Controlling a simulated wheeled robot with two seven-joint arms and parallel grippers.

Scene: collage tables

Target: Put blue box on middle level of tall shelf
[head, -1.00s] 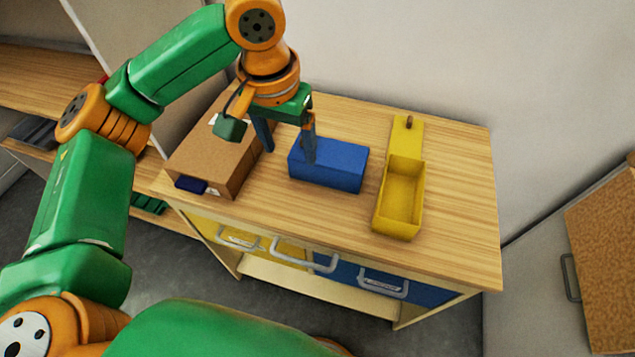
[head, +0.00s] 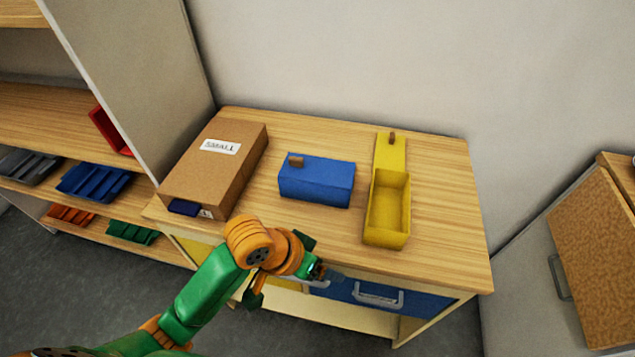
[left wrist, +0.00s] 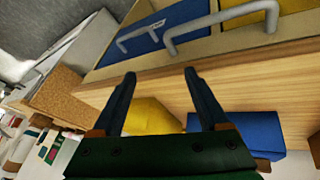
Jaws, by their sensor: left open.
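The blue box (head: 316,182) sits closed on the wooden table, between a cardboard box and a yellow box. A small brown tab shows at its top left. My left gripper (head: 322,272) is open and empty, in front of the table's front edge and nearer to me than the blue box, apart from it. In the left wrist view, the two fingers (left wrist: 160,76) are spread with nothing between the tips, and the blue box (left wrist: 252,128) shows partly behind the gripper body. The tall shelf (head: 50,108) stands at the left, with only part of its boards in view. My right gripper is not in view.
The cardboard box (head: 213,165) and open yellow box (head: 388,205) flank the blue box. Blue (head: 92,181), red (head: 110,132) and other trays occupy the shelf. A grey panel (head: 130,85) separates shelf and table. Drawer handles (head: 378,297) jut from the table front.

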